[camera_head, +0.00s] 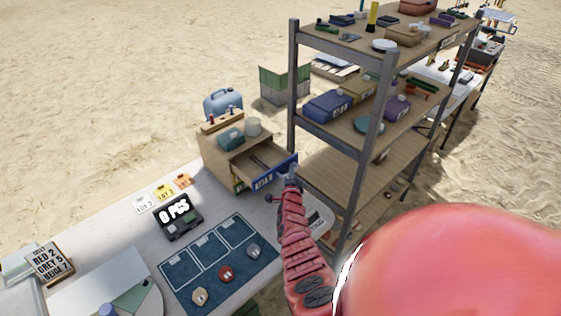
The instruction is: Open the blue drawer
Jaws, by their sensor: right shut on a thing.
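The blue drawer (264,182) is pulled part of the way out of a small wooden cabinet (222,162) on the table. Its front is blue with a white label, and its open inside shows, with something dark lying in it. My right arm reaches in from the lower right. My right gripper (289,173) is shut at the right end of the blue front, on the drawer. The exact grip is too small to make out, and the gripper hides that end. My left gripper is not in view.
A metal shelf rack (370,125) with boxes and tools stands close to the right of the drawer.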

